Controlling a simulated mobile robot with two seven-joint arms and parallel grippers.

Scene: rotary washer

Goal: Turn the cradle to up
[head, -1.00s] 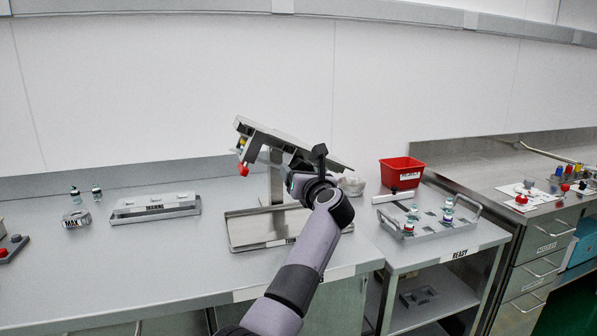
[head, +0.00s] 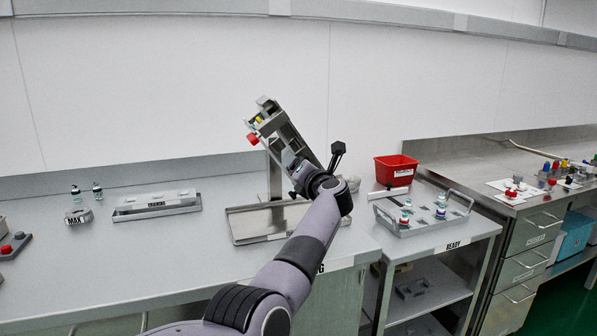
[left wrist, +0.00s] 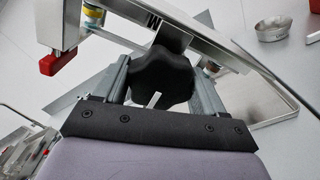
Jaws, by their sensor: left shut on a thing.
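The cradle (head: 283,132) is a long grey metal frame on a post above a shallow metal tray (head: 250,238). It is tilted, its upper left end high and its lower right end behind my arm. A red catch (head: 252,138) and a yellow-topped item show at its upper end. My left gripper (head: 300,172) is at the cradle's lower part. In the left wrist view its fingers (left wrist: 160,80) are shut around a black lobed knob (left wrist: 162,78) in front of the cradle. The cradle's red catch shows there at left (left wrist: 58,62). My right gripper is not in view.
A red bin (head: 396,170) and a READY tray (head: 425,220) with several vials stand at the right.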

